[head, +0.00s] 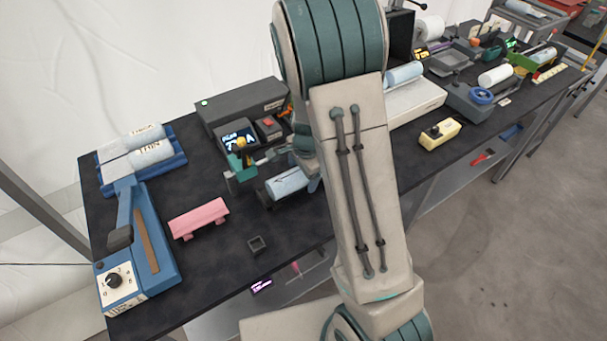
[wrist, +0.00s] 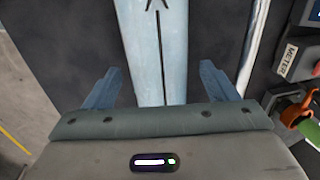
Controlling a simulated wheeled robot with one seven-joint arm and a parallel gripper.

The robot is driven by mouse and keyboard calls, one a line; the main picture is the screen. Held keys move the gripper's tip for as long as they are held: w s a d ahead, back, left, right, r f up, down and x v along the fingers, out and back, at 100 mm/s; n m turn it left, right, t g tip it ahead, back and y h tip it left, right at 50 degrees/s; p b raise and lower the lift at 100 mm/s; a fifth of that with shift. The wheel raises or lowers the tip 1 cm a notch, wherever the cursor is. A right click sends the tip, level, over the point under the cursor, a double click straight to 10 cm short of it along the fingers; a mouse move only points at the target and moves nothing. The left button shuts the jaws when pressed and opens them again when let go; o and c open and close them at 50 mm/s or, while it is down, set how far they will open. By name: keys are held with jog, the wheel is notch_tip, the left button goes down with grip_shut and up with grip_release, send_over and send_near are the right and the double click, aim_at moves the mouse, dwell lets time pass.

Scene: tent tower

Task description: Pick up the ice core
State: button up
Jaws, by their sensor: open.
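A pale blue ice core (wrist: 155,45) with a dark lengthwise line and a dark mark lies between the two fingers of my gripper (wrist: 160,82) in the wrist view. My gripper is open, with a gap between each finger and the core. The gripper body hides the core's near end.
A blue tray (head: 178,172) with pale cylinders and a blue sealer (head: 165,252) stand at left. A grey box (head: 240,105) stands behind. In the wrist view a meter (wrist: 293,62) is at right.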

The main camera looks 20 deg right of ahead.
jog(key=c, duration=1.4)
jog(key=shift+r, duration=0.1)
jog(key=shift+c, duration=0.2)
